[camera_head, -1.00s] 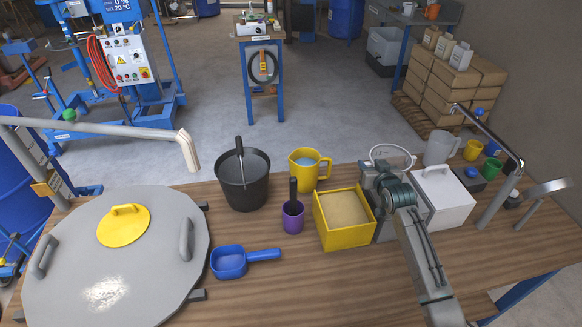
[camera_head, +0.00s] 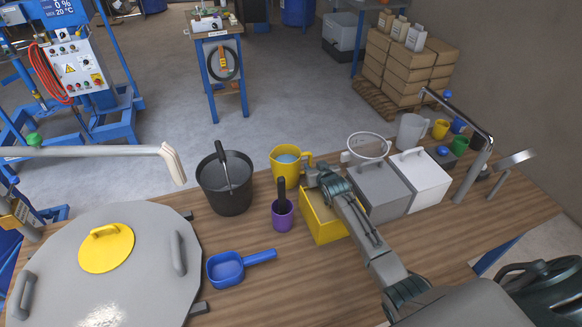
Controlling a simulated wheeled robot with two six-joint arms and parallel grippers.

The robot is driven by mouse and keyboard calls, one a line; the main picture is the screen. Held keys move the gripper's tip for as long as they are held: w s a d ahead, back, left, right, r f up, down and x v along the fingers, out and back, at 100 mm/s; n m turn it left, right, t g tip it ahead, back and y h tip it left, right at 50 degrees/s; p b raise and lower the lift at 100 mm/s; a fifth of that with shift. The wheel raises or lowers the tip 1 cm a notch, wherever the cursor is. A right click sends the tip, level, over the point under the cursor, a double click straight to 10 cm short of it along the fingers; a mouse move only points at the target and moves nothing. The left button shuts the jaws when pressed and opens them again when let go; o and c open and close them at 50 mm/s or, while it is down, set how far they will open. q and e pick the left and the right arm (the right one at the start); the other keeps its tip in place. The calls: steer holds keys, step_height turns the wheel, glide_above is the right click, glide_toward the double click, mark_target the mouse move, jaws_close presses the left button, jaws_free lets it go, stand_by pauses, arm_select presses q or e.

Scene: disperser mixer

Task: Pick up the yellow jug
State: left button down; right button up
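The yellow jug (camera_head: 284,172) stands upright on the wooden table, with pale blue liquid showing inside. Its handle (camera_head: 308,156) points right. My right gripper (camera_head: 310,172) is right beside the jug at its handle side, above the back of the yellow box. Its fingertips are small and partly hidden by the wrist, so I cannot tell whether they touch the handle or are open. My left gripper is not in view.
The black bucket (camera_head: 226,197) stands left of the jug. The purple cup (camera_head: 283,218) stands in front of it. The yellow box (camera_head: 328,230) lies under my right forearm. Grey (camera_head: 380,190) and white (camera_head: 424,182) boxes stand to the right.

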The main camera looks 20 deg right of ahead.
mark_target(311, 161)
steer(key=shift+x, duration=1.75)
steer(key=shift+r, duration=0.1)
steer(key=shift+c, duration=0.4)
jaws_close()
steer(key=shift+w+r, duration=0.1)
